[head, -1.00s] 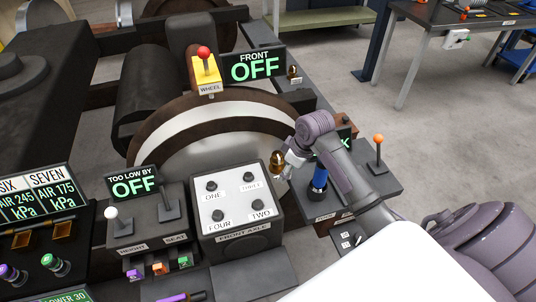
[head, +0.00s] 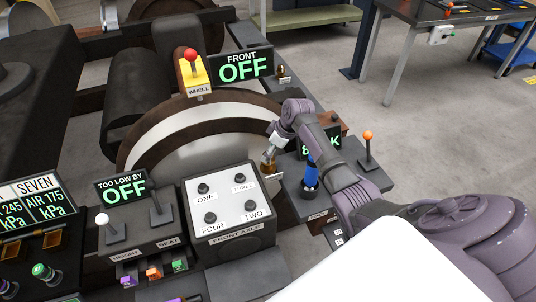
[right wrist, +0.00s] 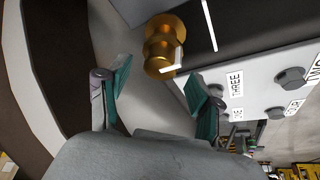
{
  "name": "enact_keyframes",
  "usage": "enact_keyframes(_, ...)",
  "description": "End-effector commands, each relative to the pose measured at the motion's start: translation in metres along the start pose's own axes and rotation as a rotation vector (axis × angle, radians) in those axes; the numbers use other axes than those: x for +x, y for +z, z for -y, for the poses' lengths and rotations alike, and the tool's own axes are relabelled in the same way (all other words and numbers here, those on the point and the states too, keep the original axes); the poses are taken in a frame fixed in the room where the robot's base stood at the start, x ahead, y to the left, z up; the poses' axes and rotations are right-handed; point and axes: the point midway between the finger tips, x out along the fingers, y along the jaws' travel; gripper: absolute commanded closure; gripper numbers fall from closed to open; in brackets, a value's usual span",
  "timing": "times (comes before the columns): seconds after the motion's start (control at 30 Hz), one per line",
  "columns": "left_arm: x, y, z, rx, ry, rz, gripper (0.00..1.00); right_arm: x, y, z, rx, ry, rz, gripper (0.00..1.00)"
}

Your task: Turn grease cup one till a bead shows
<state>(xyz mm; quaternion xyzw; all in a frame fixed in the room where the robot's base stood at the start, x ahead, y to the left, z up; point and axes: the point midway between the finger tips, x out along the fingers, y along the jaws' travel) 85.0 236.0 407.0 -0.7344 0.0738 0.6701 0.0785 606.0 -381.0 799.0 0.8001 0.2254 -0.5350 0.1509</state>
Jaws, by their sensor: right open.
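A brass grease cup (head: 268,167) sits beside the right side of the front axle box (head: 225,222), partly covered by my gripper; I see no number on it. In the right wrist view the brass cup (right wrist: 164,47) is just beyond the fingertips, with free space between. My right gripper (right wrist: 158,88) is open and empty, its two teal pads apart. In the head view my right gripper (head: 271,152) is over the cup. Box knobs include the ONE knob (head: 203,188), the THREE knob (head: 239,178) and others. I see no bead. My left gripper is out of view.
A blue-handled part (head: 310,174) and an orange-topped lever (head: 368,137) stand close to my right arm. The wheel (head: 200,120) is behind the box. Lever panels and OFF displays stand left and behind.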

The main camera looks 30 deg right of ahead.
Motion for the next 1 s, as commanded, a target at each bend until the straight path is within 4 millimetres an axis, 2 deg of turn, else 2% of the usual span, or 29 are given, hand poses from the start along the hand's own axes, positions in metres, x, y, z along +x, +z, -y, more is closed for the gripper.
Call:
enact_keyframes(0.1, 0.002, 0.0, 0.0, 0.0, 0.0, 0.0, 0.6, 0.016, 0.0, 0.001, 0.001, -0.003, 0.0, 0.35)
enact_keyframes(0.2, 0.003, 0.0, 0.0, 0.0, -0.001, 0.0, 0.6, 0.023, 0.0, 0.0, 0.001, -0.001, -0.001, 0.35)
enact_keyframes(0.57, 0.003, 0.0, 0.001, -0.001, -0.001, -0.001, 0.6, 0.027, 0.0, 0.0, 0.0, 0.0, 0.0, 0.35)
enact_keyframes(0.9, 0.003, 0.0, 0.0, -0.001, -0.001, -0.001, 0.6, 0.027, 0.0, 0.0, 0.0, 0.0, 0.0, 0.91)
enact_keyframes(0.93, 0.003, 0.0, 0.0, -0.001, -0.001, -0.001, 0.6, 0.027, 0.0, 0.0, 0.0, 0.0, 0.0, 0.95)
enact_keyframes(1.0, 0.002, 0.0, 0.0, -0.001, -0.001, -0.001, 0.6, 0.027, 0.0, 0.0, 0.001, 0.0, 0.0, 0.95)
